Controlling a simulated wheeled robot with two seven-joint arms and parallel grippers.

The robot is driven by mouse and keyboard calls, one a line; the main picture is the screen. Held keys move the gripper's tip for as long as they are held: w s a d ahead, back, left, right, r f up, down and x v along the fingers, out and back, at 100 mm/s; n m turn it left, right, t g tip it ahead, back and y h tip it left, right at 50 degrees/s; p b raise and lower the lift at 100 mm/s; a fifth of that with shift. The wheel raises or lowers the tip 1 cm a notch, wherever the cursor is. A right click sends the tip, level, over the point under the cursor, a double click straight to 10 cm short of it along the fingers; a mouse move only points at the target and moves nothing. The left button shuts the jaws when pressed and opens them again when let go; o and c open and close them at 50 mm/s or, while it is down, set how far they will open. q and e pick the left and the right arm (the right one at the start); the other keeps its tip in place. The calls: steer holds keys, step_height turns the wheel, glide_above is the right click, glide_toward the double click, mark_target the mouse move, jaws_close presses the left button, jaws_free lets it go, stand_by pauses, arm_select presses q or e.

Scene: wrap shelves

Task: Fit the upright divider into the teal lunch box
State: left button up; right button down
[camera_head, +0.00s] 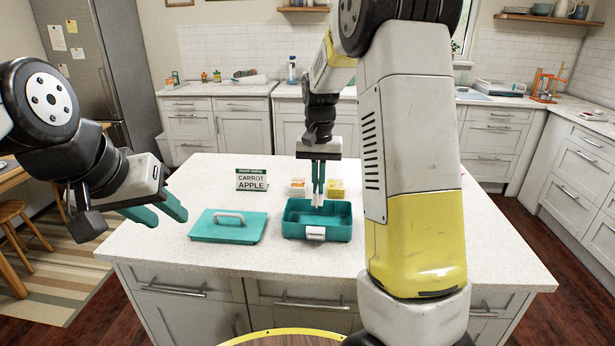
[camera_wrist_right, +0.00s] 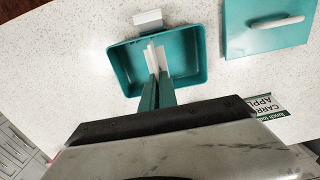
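The teal lunch box (camera_head: 342,233) stands open on the island counter, its white latch facing me. My right gripper (camera_head: 318,198) points straight down over the box and is shut on the white divider (camera_wrist_right: 154,58). Only a small pale part of the divider shows between the teal fingers in the head view. In the right wrist view the divider stands upright near the middle of the box (camera_wrist_right: 205,50). I cannot tell whether it touches the floor of the box. My left gripper (camera_head: 162,211) is open and empty, left of the lid.
The teal lid (camera_head: 215,236) with its pale handle lies flat left of the box. A green and white sign (camera_head: 251,179) reading carrot and apple stands behind it. An orange box (camera_head: 298,186) and a yellow box (camera_head: 337,188) stand behind the lunch box. The counter front is clear.

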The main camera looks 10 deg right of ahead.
mark_target(318, 213)
steer(key=shift+f, duration=2.2)
steer(key=shift+f, duration=2.75)
steer(key=c, duration=1.6)
jaws_free()
steer(key=shift+r, duration=0.1)
step_height(318, 213, up, 7)
steer(key=shift+f, duration=0.1)
steer(key=shift+r, duration=0.4)
